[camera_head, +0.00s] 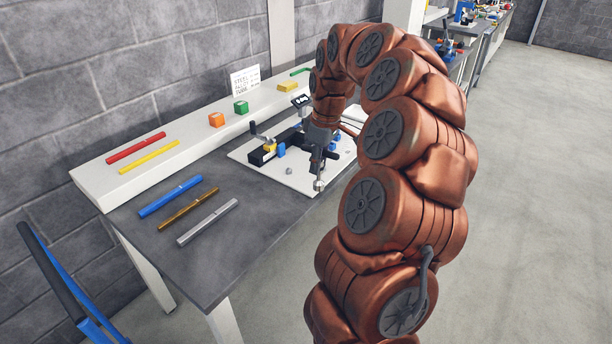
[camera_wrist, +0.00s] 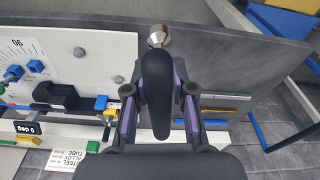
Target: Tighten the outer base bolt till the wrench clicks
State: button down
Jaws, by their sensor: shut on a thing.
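My gripper (camera_wrist: 158,92) is shut on the wrench, around its black handle (camera_wrist: 155,105). The wrench's round silver head (camera_wrist: 158,36) points away from the gripper; in the head view the head (camera_head: 319,185) hangs low near the front edge of the white base plate (camera_head: 243,157). In the wrist view the head is over grey bench, just beside the plate's edge. A grey base bolt (camera_head: 289,170) stands on the near part of the plate, left of the wrench head and apart from it. A bolt also shows in the wrist view (camera_wrist: 80,52).
A bending fixture with blue and black parts (camera_head: 263,153) stands on the plate. Blue (camera_head: 170,196), brown (camera_head: 188,208) and grey (camera_head: 207,222) strips lie on the bench left. Red and yellow strips, with orange and green blocks (camera_head: 241,107), are on the raised white shelf.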

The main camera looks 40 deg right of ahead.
jog(key=w+d+r+n+p, duration=0.35)
jog(key=w+d+n, duration=0.3)
jog(key=w, duration=0.25)
jog(key=w+a+f+n+p, duration=0.1)
jog(key=w+f+n+p, duration=0.1)
jog(key=w+n, duration=0.2)
jog(key=w+a+f+n+g+p, duration=0.1)
jog(key=w+f+n+p, duration=0.1)
jog(key=w+n, duration=0.3)
jog(key=shift+w+f+y+p, duration=0.35)
jog(key=shift+w+y+p, duration=0.1)
jog(key=shift+p, duration=0.1)
jog(key=shift+f+b, duration=1.9)
jog(key=shift+f, duration=0.3)
jog(key=shift+f+b, duration=1.15)
jog(key=shift+f, duration=0.1)
jog(key=shift+m, duration=0.25)
